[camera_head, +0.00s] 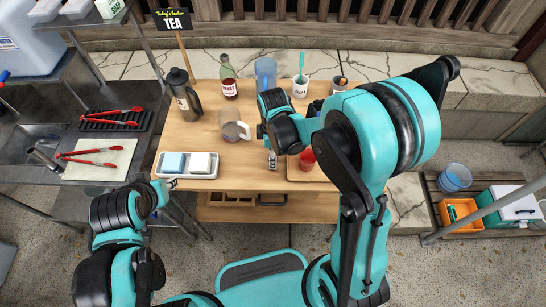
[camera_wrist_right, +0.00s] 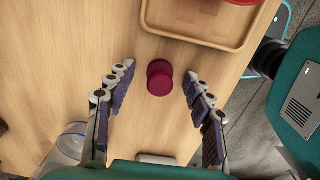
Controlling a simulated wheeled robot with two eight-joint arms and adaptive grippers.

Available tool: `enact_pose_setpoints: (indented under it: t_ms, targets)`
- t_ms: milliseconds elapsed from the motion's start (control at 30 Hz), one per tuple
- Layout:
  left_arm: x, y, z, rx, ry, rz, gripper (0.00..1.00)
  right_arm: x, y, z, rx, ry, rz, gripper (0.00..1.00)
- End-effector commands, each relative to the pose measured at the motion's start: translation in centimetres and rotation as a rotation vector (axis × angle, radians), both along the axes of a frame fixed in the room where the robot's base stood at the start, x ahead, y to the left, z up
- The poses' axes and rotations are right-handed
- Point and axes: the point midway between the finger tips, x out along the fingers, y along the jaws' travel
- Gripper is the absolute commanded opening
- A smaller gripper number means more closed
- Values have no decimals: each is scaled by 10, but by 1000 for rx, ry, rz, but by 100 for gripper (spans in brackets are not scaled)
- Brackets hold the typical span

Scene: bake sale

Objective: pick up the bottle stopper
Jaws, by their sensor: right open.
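The bottle stopper (camera_wrist_right: 160,80) is a small dark red knobbed piece on the wooden table, seen from above in the right wrist view. My right gripper (camera_wrist_right: 159,72) is open, with its fingers on either side of the stopper and visible gaps to both. In the head view my right gripper (camera_head: 272,160) points down over the table's front part, and I cannot make out the stopper there. My left gripper (camera_head: 172,184) is low at the table's front left corner, beside the tray of blocks; its jaws are too small to read.
A wooden tray (camera_wrist_right: 207,32) with a red cup (camera_head: 307,160) lies close to the stopper. A grey tray (camera_head: 187,186) holds a blue and a white block. A glass jug (camera_head: 235,131), a dark press (camera_head: 184,95) and a bottle (camera_head: 228,78) stand further back.

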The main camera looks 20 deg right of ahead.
Motion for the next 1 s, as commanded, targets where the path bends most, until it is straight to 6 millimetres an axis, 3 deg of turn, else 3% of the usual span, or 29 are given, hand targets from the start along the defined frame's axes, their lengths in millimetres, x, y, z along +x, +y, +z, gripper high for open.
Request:
enact_pose_setpoints:
  t_ms: [33,200,667,767,933,1000]
  targets:
    - [0,0,0,0,0,0,33,0,0,0,0,0,0,52]
    - [0,0,0,0,0,0,33,0,0,0,0,0,0,12]
    - [0,0,3,0,0,0,33,0,0,5,0,0,0,12]
    - [0,0,7,0,0,0,33,0,0,15,0,0,0,12]
    - [0,0,22,0,0,0,33,0,0,47,0,0,0,12]
    - [0,0,25,0,0,0,33,-12,-13,54,0,1,-5,12]
